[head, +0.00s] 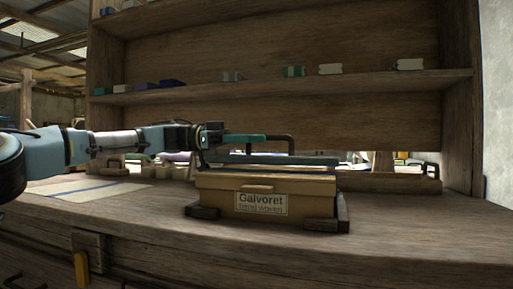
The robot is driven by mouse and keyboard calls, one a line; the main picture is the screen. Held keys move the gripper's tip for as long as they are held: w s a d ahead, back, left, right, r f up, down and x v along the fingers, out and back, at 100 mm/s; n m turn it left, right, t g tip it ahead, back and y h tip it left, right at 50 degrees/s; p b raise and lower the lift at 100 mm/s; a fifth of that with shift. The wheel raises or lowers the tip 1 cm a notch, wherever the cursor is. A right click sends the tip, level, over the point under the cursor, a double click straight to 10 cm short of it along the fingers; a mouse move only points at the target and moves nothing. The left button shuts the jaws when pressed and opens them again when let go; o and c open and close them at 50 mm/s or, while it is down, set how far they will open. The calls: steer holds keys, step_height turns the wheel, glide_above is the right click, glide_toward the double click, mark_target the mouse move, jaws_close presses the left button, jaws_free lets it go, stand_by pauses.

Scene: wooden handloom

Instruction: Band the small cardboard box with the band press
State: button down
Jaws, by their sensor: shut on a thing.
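The small cardboard box (310,190), with a white "Galvoret" label on its front, sits on the bench between dark wooden stops (342,212) at its lower corners. A flat grey-green bar (300,160) of what looks like the band press lies just over the box's top; whether they touch is unclear. My gripper (263,138), with teal fingers, reaches in from the left above this bar. It is shut on a black bent handle (287,138) over the box. The handle's lower joint and the box's back are hidden.
A wooden beam (385,183) with another black handle (430,165) lies behind, at the right. A pale sheet (95,190) lies on the bench at left. A shelf (370,83) with small items spans the back. The right front of the bench (430,230) is clear.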

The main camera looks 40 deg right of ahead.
steer(key=shift+s+a+f+m+b, duration=0.15)
steer(key=shift+a+f+m+b, duration=0.2)
steer(key=shift+f+b, duration=0.3)
steer(key=shift+f, duration=0.1)
steer(key=c, duration=0.8)
jaws_free()
steer(key=shift+c, duration=0.2)
steer(key=shift+w+a, duration=0.25)
steer(key=shift+w, duration=0.1)
steer(key=p+v, duration=0.2)
steer(key=v, duration=0.8)
steer(key=shift+w, duration=0.1)
